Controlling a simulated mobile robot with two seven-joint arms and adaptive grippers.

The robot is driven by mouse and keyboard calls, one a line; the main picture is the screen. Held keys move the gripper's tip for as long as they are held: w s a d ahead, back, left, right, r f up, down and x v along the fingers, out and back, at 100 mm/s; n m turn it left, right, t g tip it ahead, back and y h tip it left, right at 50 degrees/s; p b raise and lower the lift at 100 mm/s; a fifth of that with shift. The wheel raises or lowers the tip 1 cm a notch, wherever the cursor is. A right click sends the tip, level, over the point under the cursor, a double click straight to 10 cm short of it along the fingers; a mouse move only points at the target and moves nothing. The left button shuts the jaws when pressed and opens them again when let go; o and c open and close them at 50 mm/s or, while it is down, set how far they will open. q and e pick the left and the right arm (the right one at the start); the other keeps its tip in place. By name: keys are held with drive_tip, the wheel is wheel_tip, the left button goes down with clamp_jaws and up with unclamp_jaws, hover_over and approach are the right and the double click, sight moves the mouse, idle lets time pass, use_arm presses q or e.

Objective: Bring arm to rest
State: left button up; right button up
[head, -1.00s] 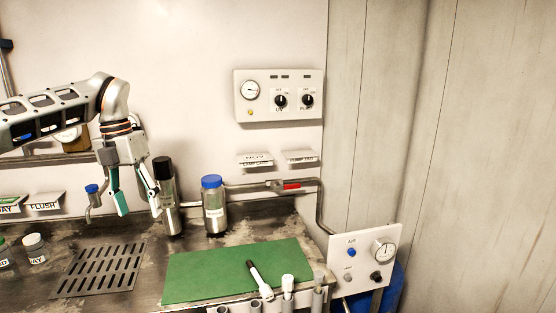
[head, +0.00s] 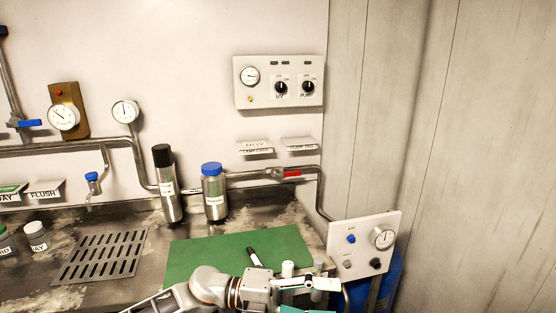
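My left arm comes in at the bottom of the head view, low over the front edge of the green mat (head: 210,256). My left gripper (head: 318,297) points right, with its two fingers apart and nothing seen between them. The lower finger is partly cut off by the picture's bottom edge. A black-and-white marker pen (head: 254,257) is partly hidden behind the gripper, and a white-capped item (head: 288,268) stands just behind it. My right gripper is not in view.
A black-capped bottle (head: 168,190) and a blue-capped bottle (head: 214,195) stand behind the mat. A drain grate (head: 100,257) and small jars (head: 36,236) are at left. A gauge panel (head: 366,244) stands close at right. Pipes and gauges line the wall.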

use_arm(q)
drive_tip(key=w+a+f+n+t+y, duration=0.1)
drive_tip(key=a+f+n+t+y, duration=0.3)
drive_tip(key=a+f+n+t, duration=0.45)
drive_tip(key=w+a+f+n+t+y, duration=0.25)
drive_tip(key=a+f+n+t, duration=0.2)
drive_tip(key=n+t, duration=0.8)
drive_tip(key=s+a+f+n+g+y, duration=0.7)
drive_tip(key=s+a+f+n, duration=0.5)
drive_tip(key=s+a+f, duration=0.5)
drive_tip(key=shift+f+g+y, duration=0.4)
drive_tip(key=shift+f+y, duration=0.3)
drive_tip(key=shift+y, duration=0.25)
